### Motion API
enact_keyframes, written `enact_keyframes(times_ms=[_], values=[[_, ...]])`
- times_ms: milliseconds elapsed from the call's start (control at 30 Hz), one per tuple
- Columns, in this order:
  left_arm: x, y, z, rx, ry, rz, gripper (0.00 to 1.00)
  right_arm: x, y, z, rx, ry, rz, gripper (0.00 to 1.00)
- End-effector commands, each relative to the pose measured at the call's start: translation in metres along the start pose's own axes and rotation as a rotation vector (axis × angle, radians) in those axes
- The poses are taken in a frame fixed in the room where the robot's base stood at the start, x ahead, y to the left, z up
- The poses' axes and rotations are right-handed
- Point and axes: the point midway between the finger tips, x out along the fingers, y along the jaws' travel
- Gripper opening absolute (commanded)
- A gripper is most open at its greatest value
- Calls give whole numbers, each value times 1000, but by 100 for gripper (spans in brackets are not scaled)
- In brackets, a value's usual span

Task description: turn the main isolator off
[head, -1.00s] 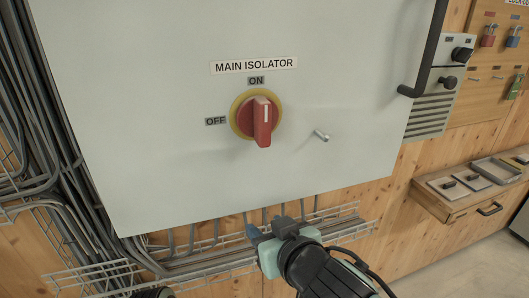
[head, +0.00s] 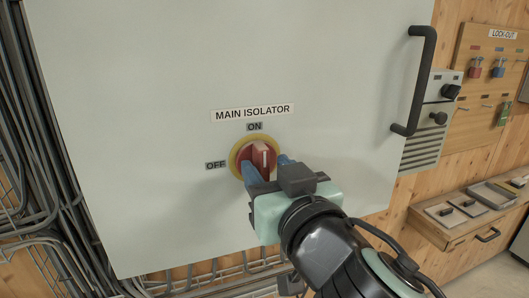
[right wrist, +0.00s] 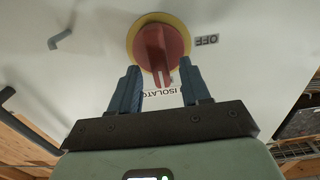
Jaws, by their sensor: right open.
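The main isolator is a red rotary knob (head: 262,152) on a yellow ring (head: 234,160), on a pale cabinet door. Its white line is upright, pointing to the ON label (head: 254,127); the OFF label (head: 215,165) is to its left. My right gripper (head: 268,170) is open, its blue fingers at the knob's lower part, one on each side in the picture. In the right wrist view the knob (right wrist: 158,48) appears upside down, ahead of and between the open fingers (right wrist: 160,88). I see no contact there. My left gripper is not in view.
The cabinet door (head: 130,120) has a black handle (head: 424,75) at right. A small metal peg (right wrist: 60,38) sticks out beside the knob. Cables (head: 55,150) run down the left. A lock-out board (head: 490,60) and a wooden shelf (head: 465,235) are at right.

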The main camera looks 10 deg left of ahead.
Motion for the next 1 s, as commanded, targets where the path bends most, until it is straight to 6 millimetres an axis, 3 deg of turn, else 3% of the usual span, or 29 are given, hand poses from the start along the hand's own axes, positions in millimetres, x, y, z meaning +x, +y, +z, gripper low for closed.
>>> enact_keyframes(times_ms=[200,567,700,1000], values=[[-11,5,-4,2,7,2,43,25,0,-1,-1,0,0,47],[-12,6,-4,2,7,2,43,29,0,1,1,-1,0,47],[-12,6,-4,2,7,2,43,29,0,1,1,0,0,1],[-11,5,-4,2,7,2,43,29,0,1,-16,0,0,0]])
